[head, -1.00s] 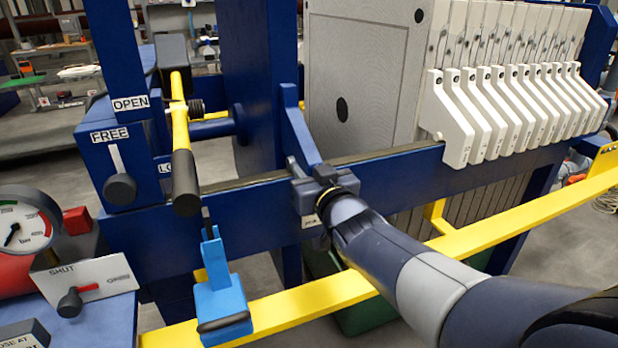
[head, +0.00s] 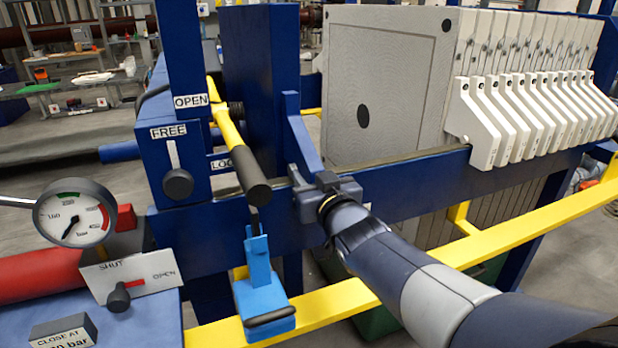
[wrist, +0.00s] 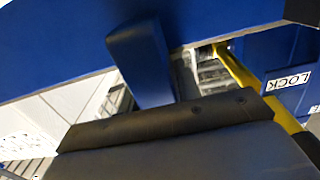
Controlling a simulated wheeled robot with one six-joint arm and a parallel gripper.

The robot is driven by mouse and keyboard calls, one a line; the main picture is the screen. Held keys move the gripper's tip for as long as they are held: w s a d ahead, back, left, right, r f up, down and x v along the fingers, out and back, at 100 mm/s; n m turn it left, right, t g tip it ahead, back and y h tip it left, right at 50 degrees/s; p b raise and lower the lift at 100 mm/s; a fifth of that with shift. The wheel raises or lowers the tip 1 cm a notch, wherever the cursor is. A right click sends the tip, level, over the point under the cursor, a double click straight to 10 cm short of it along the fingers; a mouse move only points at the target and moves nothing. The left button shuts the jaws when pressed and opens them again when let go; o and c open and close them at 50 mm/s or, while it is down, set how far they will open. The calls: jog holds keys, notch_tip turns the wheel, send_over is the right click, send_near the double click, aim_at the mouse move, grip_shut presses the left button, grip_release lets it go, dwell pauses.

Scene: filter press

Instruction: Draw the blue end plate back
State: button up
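The blue end plate (head: 262,90) stands upright on the press rails, with an open gap between it and the grey filter cloth face (head: 385,85) to its right. A slanting blue arm (head: 303,140) comes off the plate down to the near rail; it also shows in the wrist view (wrist: 140,60). My gripper (head: 318,188) is at the lower end of this arm, its dark fingers around it and seemingly shut on it. The exact finger contact is hidden.
A yellow lever with a black grip (head: 250,170) hangs just left of my gripper. A light blue tool (head: 263,295) is below it. A yellow rail (head: 360,303) runs under my arm. A gauge (head: 75,215) and a SHUT/OPEN valve (head: 120,298) are at left.

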jog(key=o, duration=0.3)
jog(key=shift+a, duration=0.1)
jog(key=shift+o, duration=0.2)
jog(key=shift+s, duration=0.15)
jog(key=p+v, duration=0.1)
jog(key=v, duration=0.9)
jog(key=shift+s+p, duration=0.25)
jog(key=shift+p, duration=0.15)
jog(key=b+x, duration=0.2)
jog(key=x, duration=0.9)
jog(key=shift+d, duration=0.35)
jog(key=shift+d, duration=0.1)
